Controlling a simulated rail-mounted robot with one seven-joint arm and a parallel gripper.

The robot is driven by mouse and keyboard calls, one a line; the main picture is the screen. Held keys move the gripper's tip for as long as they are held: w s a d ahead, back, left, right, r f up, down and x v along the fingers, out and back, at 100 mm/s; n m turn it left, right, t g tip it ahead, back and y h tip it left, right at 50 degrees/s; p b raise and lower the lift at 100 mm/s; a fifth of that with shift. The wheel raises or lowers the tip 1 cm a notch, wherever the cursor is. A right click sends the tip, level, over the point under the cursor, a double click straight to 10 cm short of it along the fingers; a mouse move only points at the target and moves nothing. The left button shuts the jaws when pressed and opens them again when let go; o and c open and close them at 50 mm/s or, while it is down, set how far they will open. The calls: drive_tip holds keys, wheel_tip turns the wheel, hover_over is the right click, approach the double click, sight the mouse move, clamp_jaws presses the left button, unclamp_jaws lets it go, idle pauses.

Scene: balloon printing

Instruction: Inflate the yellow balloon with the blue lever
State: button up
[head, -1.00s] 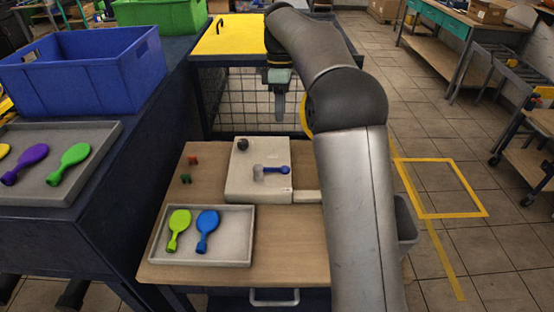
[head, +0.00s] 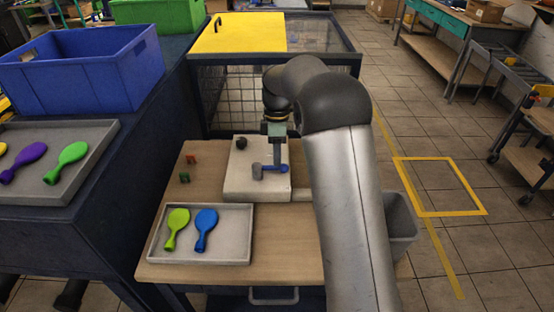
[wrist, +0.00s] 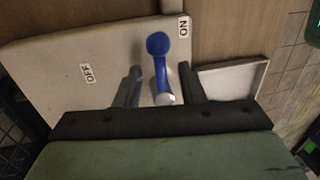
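The blue lever (head: 276,169) sits on a white box (head: 238,184) on the wooden table, with a grey cylinder (head: 257,171) at its left end. The wrist view shows the blue lever (wrist: 159,60) between the fingers of my gripper (wrist: 159,82), nearer the ON label (wrist: 183,27) than the OFF label (wrist: 86,72). My gripper (head: 277,156) points down just above the lever, open, with gaps on both sides of it. A yellow balloon (head: 3,148) is cut off at the left edge, in the left tray. I see no balloon fitted on the box.
A dark round knob (head: 242,142) stands on the box's far left corner. A grey tray (head: 160,254) in front holds a lime balloon (head: 176,227) and a blue balloon (head: 206,228). Small red and green blocks (head: 187,167) lie left of the box. A grey bin (head: 400,225) stands right.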

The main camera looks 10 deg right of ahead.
drive_tip(key=shift+s+f, duration=0.25)
drive_tip(key=shift+f, duration=1.05)
clamp_jaws()
